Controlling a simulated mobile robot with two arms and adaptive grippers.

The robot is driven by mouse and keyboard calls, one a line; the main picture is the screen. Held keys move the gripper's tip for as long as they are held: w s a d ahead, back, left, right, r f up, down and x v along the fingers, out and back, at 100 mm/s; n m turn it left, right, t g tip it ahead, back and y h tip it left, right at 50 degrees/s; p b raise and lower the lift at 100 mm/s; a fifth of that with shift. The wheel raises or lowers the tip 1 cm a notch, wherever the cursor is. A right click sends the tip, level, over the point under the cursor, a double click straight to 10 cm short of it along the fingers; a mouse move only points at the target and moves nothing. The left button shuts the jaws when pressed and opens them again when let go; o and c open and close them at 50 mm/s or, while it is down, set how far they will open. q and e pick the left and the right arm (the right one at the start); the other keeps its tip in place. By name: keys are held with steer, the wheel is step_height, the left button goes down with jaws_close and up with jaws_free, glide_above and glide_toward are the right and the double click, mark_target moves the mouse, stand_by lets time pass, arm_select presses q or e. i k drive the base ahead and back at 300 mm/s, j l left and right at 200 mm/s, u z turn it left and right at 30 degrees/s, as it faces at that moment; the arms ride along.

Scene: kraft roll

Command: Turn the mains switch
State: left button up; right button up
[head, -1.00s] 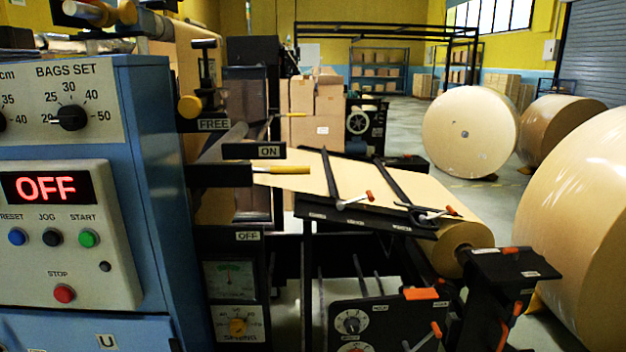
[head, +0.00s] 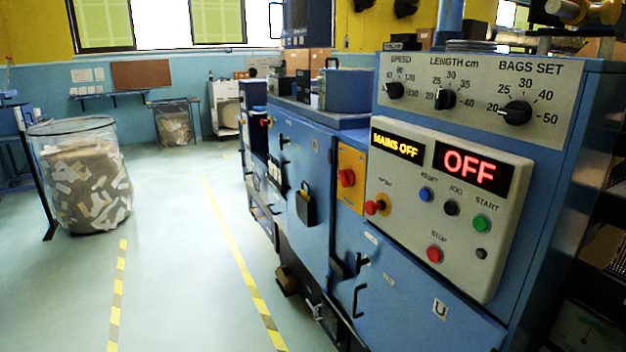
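A red rotary knob on a yellow plate (head: 347,178), which looks like the mains switch (head: 346,177), sits on the blue machine's front, left of the control panel. Its small label is too blurred to read. A display (head: 397,146) on the panel reads "MAINS OFF" in yellow, and a larger display (head: 465,167) beside it reads "OFF" in red. Neither of my grippers is in view.
The control panel (head: 500,250) holds a red mushroom button (head: 376,207) near the switch, plus several push buttons. A bin of scraps (head: 85,180) stands at left. Floor (head: 180,270) before the machine is clear.

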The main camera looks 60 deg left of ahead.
mark_target(347, 177)
steer(key=u, duration=1.6)
